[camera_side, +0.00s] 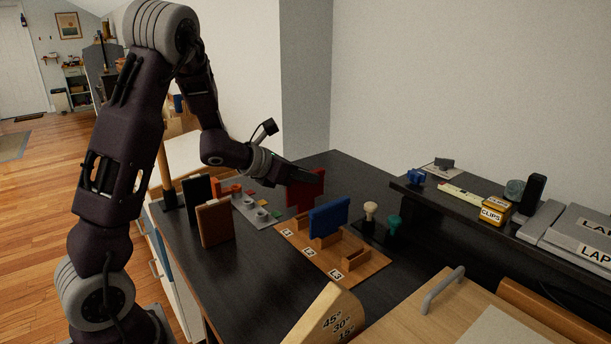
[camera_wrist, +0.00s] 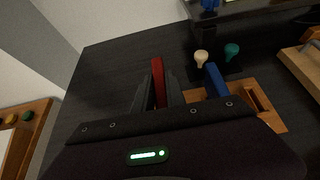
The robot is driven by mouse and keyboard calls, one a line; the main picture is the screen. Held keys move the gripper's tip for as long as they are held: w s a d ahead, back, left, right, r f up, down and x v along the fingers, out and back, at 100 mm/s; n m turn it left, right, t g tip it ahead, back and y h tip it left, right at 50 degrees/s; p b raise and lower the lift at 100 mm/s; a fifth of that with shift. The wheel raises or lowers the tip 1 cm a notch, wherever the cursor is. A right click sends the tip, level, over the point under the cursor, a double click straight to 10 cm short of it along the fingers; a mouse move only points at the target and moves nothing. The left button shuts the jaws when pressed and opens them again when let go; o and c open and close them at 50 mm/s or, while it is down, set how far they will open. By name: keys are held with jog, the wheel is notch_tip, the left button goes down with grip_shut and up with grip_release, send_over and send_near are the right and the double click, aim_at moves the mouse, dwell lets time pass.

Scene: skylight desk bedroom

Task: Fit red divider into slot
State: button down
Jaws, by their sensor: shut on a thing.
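My gripper (camera_side: 297,178) is shut on the red divider (camera_side: 307,192), a thin upright plate. In the wrist view the red divider (camera_wrist: 157,75) stands between my fingertips (camera_wrist: 157,95). The wooden slot board (camera_side: 372,266) has labels L1, L2 and L3. The blue divider (camera_side: 329,218) stands upright in the board's middle row, and it also shows in the wrist view (camera_wrist: 214,80). The red divider is at the L1 end of the board. I cannot tell whether its lower edge touches the board. An empty wooden holder (camera_side: 355,259) is at L3. The L1 holder is mostly hidden.
A black panel (camera_side: 196,190) and a brown panel (camera_side: 214,223) stand at left beside a grey tray (camera_side: 250,211) with coloured pieces. Cream (camera_side: 370,209) and teal (camera_side: 394,222) knobs stand behind the board. A raised shelf is at right. An angle block (camera_side: 331,318) is in front.

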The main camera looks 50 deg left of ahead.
aim_at(305, 200)
jog(key=shift+f, duration=0.45)
jog(key=shift+f, duration=0.3)
jog(key=shift+f, duration=0.65)
jog(key=shift+f, duration=0.3)
jog(key=shift+f, duration=0.1)
jog(key=c, duration=1.3)
grip_release()
jog(key=shift+s, duration=0.1)
